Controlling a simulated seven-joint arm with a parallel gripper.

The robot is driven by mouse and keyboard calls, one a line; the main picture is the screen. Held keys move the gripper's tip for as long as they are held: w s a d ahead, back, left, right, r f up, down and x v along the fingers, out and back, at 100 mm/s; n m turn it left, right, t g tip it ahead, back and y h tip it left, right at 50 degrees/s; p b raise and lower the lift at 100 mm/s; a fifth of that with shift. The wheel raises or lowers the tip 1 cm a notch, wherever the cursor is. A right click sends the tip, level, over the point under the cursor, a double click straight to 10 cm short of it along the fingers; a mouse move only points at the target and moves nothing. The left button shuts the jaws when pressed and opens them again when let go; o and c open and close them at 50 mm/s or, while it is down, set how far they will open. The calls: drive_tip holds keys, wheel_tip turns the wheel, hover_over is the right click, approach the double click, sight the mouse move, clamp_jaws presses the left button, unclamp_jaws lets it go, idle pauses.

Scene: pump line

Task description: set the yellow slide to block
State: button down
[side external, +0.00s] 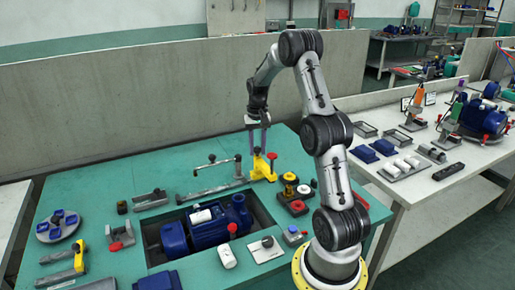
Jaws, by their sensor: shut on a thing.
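The yellow slide (261,167) stands at the right end of a grey rail (212,190) at the back of the green table. It has a yellow upright part and a red knob (271,156) on its right. My gripper (258,149) points down from above, with its fingers at the top of the yellow slide and shut on it. The fingertips are small in this view, so the exact grip is hard to see. No readable block marking shows.
A blue pump (205,226) sits in a recess in front of the rail. A red and yellow button unit (292,193) stands close to the right of the slide. A thin raised bar (218,161) stands to its left. A low grey wall (120,105) runs behind the table.

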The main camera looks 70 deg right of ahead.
drive_tip(key=w+a, duration=1.3)
drive_tip(key=shift+w+a, duration=0.3)
drive_tip(key=shift+r, duration=0.1)
drive_tip(key=c, duration=0.5)
unclamp_jaws()
drive_tip(key=shift+c, duration=0.2)
wheel_tip(320, 180, up, 14)
